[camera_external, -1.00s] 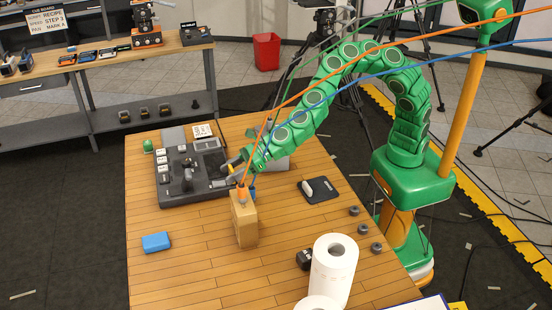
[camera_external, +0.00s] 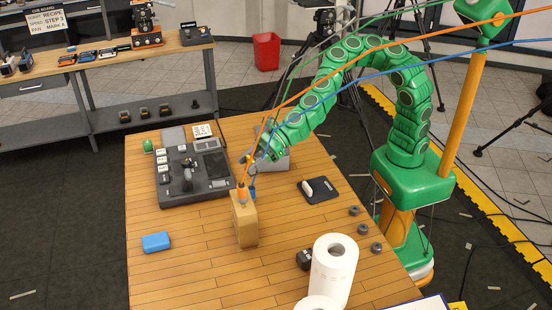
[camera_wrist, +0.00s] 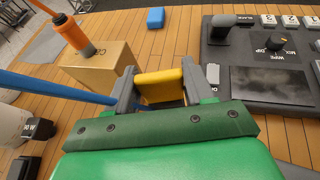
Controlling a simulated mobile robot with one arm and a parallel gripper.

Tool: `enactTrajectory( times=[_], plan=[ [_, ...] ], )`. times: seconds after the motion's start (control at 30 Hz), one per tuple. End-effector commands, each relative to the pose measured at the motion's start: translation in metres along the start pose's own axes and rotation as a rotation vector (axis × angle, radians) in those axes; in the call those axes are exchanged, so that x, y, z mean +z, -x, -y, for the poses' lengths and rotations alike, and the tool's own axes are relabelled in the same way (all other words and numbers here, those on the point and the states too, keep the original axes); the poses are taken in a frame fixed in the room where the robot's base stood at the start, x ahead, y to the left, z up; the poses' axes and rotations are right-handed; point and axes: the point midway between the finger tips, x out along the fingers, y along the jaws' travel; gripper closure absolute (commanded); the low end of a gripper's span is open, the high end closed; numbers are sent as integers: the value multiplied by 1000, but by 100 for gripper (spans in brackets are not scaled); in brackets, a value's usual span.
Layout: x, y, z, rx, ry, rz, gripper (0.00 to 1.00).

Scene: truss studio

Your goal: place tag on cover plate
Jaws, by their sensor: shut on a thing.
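My gripper (camera_wrist: 163,87) is shut on a yellow block-like piece (camera_wrist: 161,85), which looks like the tag, in the wrist view. The two grey fingers press on its ends. In the external view, my gripper (camera_external: 248,162) hangs just right of the dark grey console (camera_external: 195,195), behind the tan box; the yellow piece is hard to make out there. The console also shows at the right of the wrist view (camera_wrist: 262,82), with a knob, white labelled tiles and a lever. A light grey slab (camera_external: 276,164) lies partly behind my gripper; I cannot tell which surface is the cover plate.
The tan box (camera_external: 244,222) with an orange-handled tool (camera_wrist: 74,36) stands close to my gripper. A blue block (camera_external: 156,242) lies at the front left. A black pad (camera_external: 320,191), several grey rings and a paper roll (camera_external: 333,270) are to the right. Bare wood lies between.

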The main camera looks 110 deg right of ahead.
Motion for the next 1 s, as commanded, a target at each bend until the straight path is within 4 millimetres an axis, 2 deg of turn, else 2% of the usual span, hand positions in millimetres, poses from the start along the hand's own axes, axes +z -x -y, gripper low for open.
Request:
enactTrajectory(
  times=[0.57, 1.0],
  plan=[
    [-36, 68, -15, 363, 151, -1, 76],
    [-74, 137, -32, 630, 261, -3, 76]
  ],
)
